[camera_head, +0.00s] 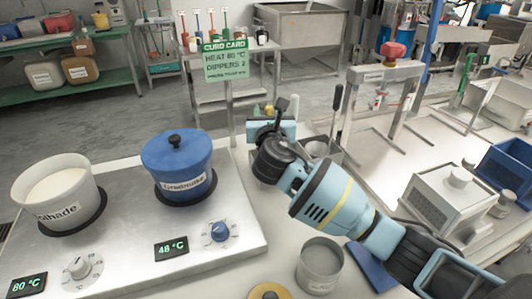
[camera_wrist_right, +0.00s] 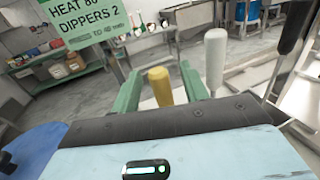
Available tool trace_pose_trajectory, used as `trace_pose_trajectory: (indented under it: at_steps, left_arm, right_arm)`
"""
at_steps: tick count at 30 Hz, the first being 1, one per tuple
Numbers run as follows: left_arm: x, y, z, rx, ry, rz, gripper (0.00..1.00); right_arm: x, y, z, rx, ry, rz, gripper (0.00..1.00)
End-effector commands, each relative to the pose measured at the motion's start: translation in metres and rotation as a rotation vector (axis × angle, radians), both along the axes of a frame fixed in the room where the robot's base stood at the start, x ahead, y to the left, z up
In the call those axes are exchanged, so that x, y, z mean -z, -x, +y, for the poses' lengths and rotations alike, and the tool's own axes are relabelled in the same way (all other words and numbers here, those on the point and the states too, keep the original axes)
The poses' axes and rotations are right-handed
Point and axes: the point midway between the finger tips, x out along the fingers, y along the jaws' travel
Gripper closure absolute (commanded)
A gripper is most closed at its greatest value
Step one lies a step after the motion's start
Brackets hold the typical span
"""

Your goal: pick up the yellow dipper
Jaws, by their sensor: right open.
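The yellow dipper shows in the right wrist view as an upright yellow handle (camera_wrist_right: 160,88); its lower end is hidden behind my gripper body. My right gripper (camera_wrist_right: 160,74) is open, with one green finger on each side of the yellow handle. I see gaps between the handle and both fingers, and cannot tell how deep it sits between them. In the head view my right gripper (camera_head: 274,124) is at the dipper holder (camera_head: 330,153), and my arm hides much of that spot. My left gripper is not in view.
A white handle (camera_wrist_right: 215,60) stands close right of the gripper, and a black handle (camera_head: 337,104) further right. A green card sign (camera_head: 226,62) stands behind. A blue lidded pot (camera_head: 176,160) and a white pot (camera_head: 57,190) sit on the hotplate at left.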

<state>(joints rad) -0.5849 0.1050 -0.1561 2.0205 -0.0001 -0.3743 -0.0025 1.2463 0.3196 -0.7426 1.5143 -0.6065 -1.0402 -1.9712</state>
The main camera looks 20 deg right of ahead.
Motion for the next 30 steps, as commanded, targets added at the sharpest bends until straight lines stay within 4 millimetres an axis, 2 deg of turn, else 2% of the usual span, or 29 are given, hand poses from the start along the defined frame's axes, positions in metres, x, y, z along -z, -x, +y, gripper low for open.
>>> trace_pose_trajectory:
  at_steps: [6, 14, 24, 30]
  left_arm:
    - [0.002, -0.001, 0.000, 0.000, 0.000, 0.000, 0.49]
    - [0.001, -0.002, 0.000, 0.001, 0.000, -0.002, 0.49]
    - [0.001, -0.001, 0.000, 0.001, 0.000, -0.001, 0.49]
    - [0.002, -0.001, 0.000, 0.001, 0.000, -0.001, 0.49]
  right_arm:
    - [0.000, -0.019, -0.005, -0.001, 0.001, 0.000, 0.55]
    - [0.000, -0.020, -0.005, -0.001, 0.000, 0.000, 0.55]
    - [0.000, -0.020, -0.006, -0.001, 0.000, 0.000, 0.99]
    - [0.000, -0.020, -0.006, -0.001, 0.000, 0.000, 1.00]
